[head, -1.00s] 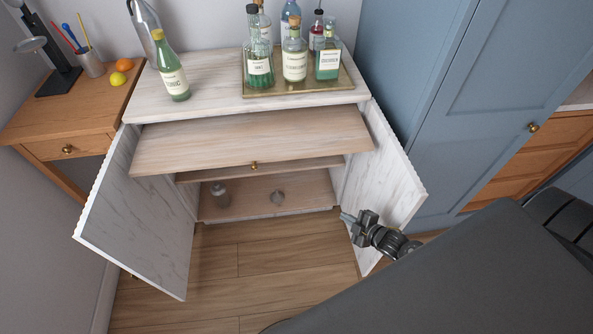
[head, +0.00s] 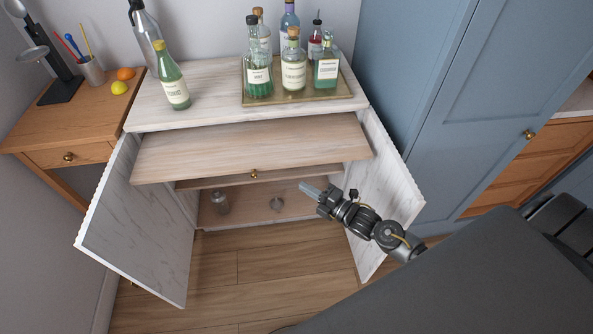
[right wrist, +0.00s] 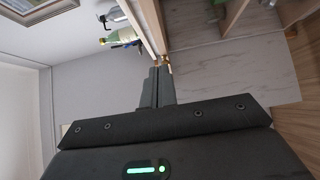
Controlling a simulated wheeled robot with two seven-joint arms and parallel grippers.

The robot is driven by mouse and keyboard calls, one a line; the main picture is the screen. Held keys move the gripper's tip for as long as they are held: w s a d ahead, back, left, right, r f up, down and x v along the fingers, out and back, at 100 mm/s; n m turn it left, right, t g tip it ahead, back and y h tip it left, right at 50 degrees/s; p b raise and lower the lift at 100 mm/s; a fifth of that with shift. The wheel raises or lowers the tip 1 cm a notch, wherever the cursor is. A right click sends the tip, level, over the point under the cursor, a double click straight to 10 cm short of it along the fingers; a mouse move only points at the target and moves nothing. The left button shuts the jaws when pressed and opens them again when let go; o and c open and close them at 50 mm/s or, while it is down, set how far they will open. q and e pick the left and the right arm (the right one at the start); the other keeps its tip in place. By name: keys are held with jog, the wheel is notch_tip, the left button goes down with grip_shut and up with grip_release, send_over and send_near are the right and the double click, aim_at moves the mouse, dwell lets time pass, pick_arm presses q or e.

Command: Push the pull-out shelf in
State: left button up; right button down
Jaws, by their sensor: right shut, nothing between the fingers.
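The pull-out shelf (head: 250,147) is a light wooden board sticking out of the white cabinet, below its top, with a small brass knob (head: 253,174) at its front. My right gripper (head: 306,187) is shut and empty. In the head view it is in front of the cabinet, to the right of the knob and lower in the picture. In the right wrist view the shut fingers (right wrist: 158,84) point at the shelf's edge and a brass knob (right wrist: 166,60). I cannot tell whether they touch. My left gripper is not in view.
Both cabinet doors stand open, the left door (head: 138,225) and the right door (head: 383,190). Glass bottles stand on a tray (head: 350,92) on the cabinet top, with a green bottle (head: 173,78) beside it. A blue cupboard (head: 455,110) stands close on the right.

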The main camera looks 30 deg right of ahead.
aim_at(286, 166)
jog(key=shift+w+a+p, duration=0.15)
jog(key=shift+w+p, duration=0.2)
jog(key=shift+w, duration=1.45)
jog(key=shift+w+a+p, duration=0.1)
jog(key=shift+w+p, duration=0.2)
jog(key=shift+w, duration=1.45)
